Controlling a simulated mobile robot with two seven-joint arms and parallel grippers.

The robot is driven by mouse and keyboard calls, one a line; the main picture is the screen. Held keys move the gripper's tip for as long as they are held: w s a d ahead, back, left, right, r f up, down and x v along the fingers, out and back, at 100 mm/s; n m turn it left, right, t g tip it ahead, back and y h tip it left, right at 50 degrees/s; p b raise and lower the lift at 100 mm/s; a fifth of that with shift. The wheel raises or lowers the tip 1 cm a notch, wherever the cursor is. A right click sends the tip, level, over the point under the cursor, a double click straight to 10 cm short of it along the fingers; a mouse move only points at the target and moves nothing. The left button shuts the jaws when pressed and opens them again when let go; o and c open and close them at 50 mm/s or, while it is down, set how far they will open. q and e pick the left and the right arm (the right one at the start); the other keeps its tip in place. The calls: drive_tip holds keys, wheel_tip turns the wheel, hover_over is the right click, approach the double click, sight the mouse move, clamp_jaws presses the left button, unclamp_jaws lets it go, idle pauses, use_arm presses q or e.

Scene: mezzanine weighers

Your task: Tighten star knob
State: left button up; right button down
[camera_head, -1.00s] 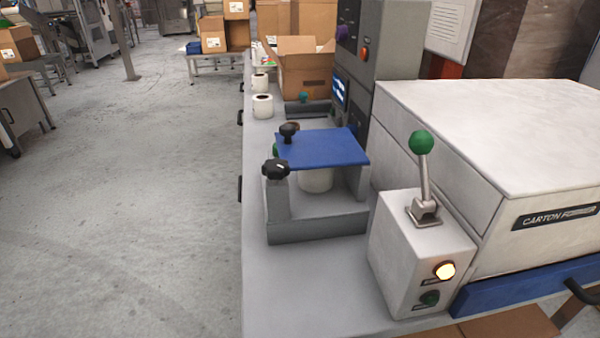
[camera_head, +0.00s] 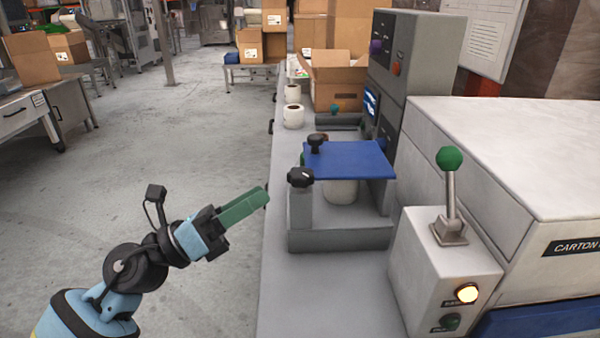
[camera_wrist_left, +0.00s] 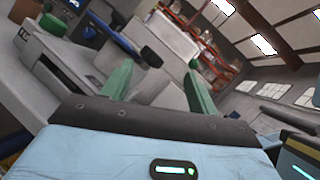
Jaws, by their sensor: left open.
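A black star knob (camera_head: 300,177) sits on top of the grey post at the front left corner of a grey fixture (camera_head: 340,240). A second black knob (camera_head: 316,142) stands at the blue plate's (camera_head: 350,160) back left corner. A white roll is under the plate. My left gripper (camera_head: 266,197) is left of and slightly lower than the front knob in the head view, apart from it and empty. In the left wrist view its green fingers (camera_wrist_left: 159,80) are spread apart, with a black knob (camera_wrist_left: 151,57) showing beyond them. My right gripper is not in view.
White rolls (camera_head: 293,116) and an open carton (camera_head: 337,80) lie farther back. The bench front is clear.

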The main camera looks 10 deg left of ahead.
sight(300, 172)
use_arm(q)
drive_tip(key=w+d+m+g, duration=0.1)
drive_tip(key=m, duration=0.1)
drive_tip(key=w+d+r+m+g+y, duration=0.1)
drive_tip(key=w+d+m+g, duration=0.1)
drive_tip(key=m, duration=0.1)
drive_tip(key=w+d+r+m+g+p, duration=0.1)
drive_tip(key=w+d+m+g, duration=0.1)
drive_tip(key=m, duration=0.1)
drive_tip(key=shift+w+d+r, duration=0.15)
drive_tip(key=shift+w+r, duration=0.05)
drive_tip(key=shift+x, duration=0.75)
drive_tip(key=shift+c, duration=0.2)
